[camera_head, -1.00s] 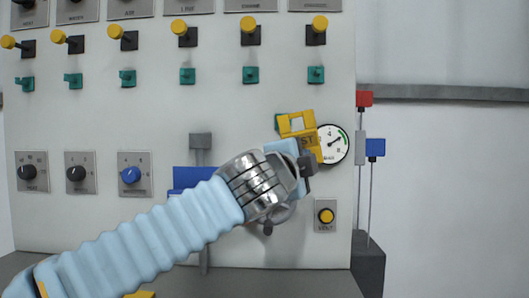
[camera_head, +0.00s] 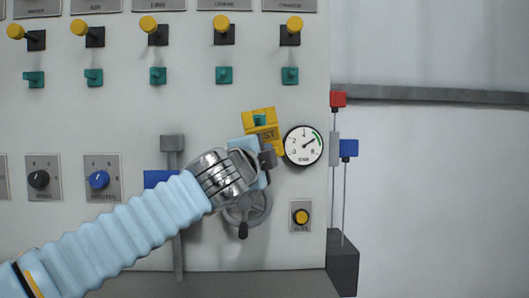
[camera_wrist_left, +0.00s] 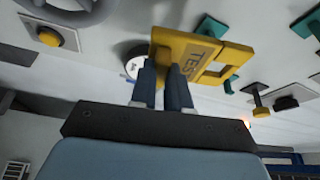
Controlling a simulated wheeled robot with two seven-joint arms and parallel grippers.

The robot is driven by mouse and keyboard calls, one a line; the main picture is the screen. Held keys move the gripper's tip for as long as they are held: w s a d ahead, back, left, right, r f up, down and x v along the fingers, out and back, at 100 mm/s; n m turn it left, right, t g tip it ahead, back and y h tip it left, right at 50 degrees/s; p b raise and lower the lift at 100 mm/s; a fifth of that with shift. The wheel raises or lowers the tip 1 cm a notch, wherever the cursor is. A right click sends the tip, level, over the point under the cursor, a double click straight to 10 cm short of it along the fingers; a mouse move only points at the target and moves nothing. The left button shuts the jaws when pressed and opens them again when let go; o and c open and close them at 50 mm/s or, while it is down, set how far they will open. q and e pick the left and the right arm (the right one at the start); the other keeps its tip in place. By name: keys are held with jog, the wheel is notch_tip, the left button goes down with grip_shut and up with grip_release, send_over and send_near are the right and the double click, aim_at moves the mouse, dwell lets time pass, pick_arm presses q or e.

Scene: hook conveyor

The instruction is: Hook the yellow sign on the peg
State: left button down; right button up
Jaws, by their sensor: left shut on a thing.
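The yellow sign (camera_head: 267,133), lettered TEST in part, is tilted slightly in front of the panel, left of the round gauge. It has a square opening at its top. A green peg (camera_head: 260,119) shows through this opening; I cannot tell whether it passes through or lies behind. My left gripper (camera_head: 266,158) is shut on the sign's lower part. In the left wrist view, the fingers (camera_wrist_left: 163,72) grip the sign (camera_wrist_left: 190,52) at its lettered end, and its open frame points right. My right gripper is not in view.
A row of green pegs (camera_head: 223,75) and yellow-knobbed levers (camera_head: 224,27) runs above. The gauge (camera_head: 303,146) is close right of the sign; a grey handwheel (camera_head: 254,208) is below. Red (camera_head: 338,99) and blue (camera_head: 348,148) capped rods stand farther right.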

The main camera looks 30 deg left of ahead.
pick_arm(q)
jog(key=shift+w+a+p, duration=0.3)
jog(key=shift+w+a, duration=0.1)
jog(key=shift+w, duration=0.25)
jog(key=shift+w+a+p, duration=0.25)
jog(key=shift+w+a, duration=0.1)
jog(key=shift+w, duration=0.3)
jog(key=shift+w+a+f+b, duration=0.4)
jog(key=shift+w+f, duration=0.1)
jog(key=shift+w, duration=0.1)
jog(key=c, duration=1)
grip_release()
jog(key=shift+s, duration=0.1)
jog(key=shift+s+f, duration=0.1)
jog(key=shift+s, duration=0.3)
jog(key=shift+s+d+f+b, duration=0.15)
jog(key=shift+s+d+b, duration=0.25)
jog(key=shift+s, duration=1.7)
jog(key=shift+s+d+f+b, duration=0.2)
jog(key=shift+s+d+b, duration=0.25)
jog(key=shift+s, duration=1.7)
jog(key=shift+s+d+f+b, duration=0.2)
jog(key=shift+s+b, duration=0.35)
jog(key=shift+s, duration=1.55)
